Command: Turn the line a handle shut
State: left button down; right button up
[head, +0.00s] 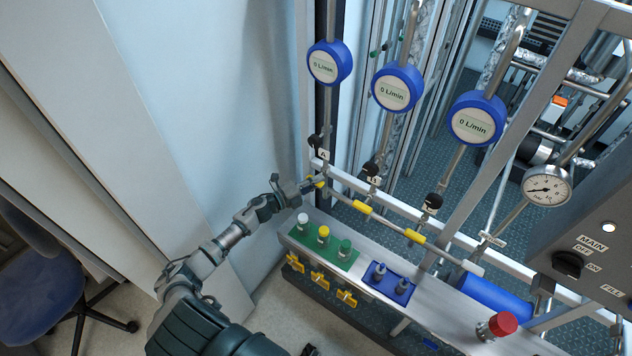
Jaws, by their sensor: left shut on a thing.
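My left gripper (307,186) reaches in from the left and is shut on the yellow line A handle (319,182). This handle sits at the left end of the silver pipe, below the "A" label (323,155). The fingers hide part of the handle, so its exact angle is hard to tell. Two other yellow handles, the middle one (362,207) and the right one (414,236), lie along the pipe. The line A flow meter (329,63) reads 0 L/min. My right gripper is not in view.
Below the pipe, a ledge carries a green block (322,245) with white, yellow and green knobs, and a blue block (389,283). A red knob (497,326) and a MAIN switch (569,263) are at right. A pale wall panel stands close at left.

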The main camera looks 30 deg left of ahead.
pick_arm(q)
jog(key=shift+f, duration=0.15)
jog(key=c, duration=1.2)
grip_release()
jog(key=shift+w, duration=0.1)
jog(key=v, duration=1.2)
